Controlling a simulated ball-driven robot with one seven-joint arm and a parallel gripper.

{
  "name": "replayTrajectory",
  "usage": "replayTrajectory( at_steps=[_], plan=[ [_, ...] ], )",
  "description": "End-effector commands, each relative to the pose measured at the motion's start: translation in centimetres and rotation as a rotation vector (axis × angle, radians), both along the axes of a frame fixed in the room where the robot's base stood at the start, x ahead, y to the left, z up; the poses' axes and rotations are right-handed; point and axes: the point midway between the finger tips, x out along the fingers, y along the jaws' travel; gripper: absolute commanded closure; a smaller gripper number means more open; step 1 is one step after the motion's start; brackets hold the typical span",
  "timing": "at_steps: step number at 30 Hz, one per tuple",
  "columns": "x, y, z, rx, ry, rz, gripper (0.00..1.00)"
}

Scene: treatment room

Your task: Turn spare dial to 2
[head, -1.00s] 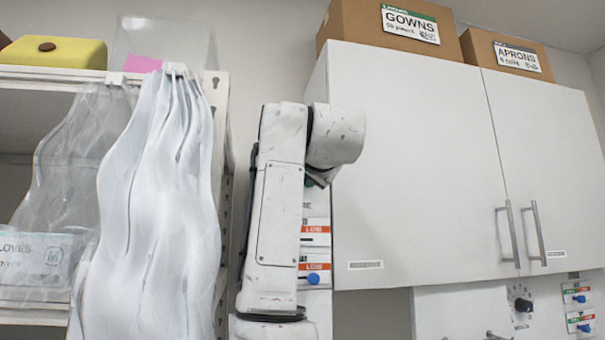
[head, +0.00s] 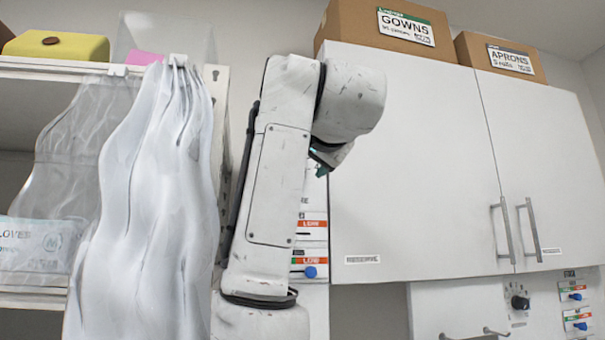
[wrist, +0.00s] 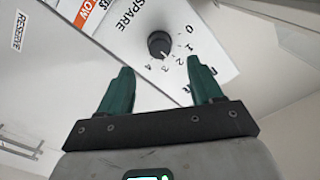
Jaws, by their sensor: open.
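The spare dial (wrist: 160,44) is a round black knob on a white panel in the wrist view. "SPARE" is printed beside it, with the numbers 0 to 4 around its edge. I cannot tell clearly which number its mark points at. My gripper (wrist: 159,66) is open, with its two green fingers spread toward the panel. The knob lies just beyond the gap between the fingertips, apart from them and not held. In the head view the spare dial is not visible and my arm covers part of the panel strip (head: 311,240).
A white wall cabinet (head: 420,170) with two bar handles fills the right. Another black dial (head: 519,302) and blue knobs (head: 577,296) sit below it. A blue knob (head: 310,271) is beside my arm. A shelf with hanging clear and white plastic sheets (head: 150,200) stands left.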

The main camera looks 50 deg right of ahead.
Motion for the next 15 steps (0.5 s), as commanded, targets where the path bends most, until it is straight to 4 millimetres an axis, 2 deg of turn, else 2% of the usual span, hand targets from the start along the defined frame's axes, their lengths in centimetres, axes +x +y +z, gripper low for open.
replayTrajectory(
  at_steps=[6, 15],
  plan=[
    [-2.6, 1.7, -0.1, 0.000, -0.002, 0.001, 0.35],
    [-3.3, 2.3, 0.0, 0.000, 0.000, 0.001, 0.35]
  ],
)
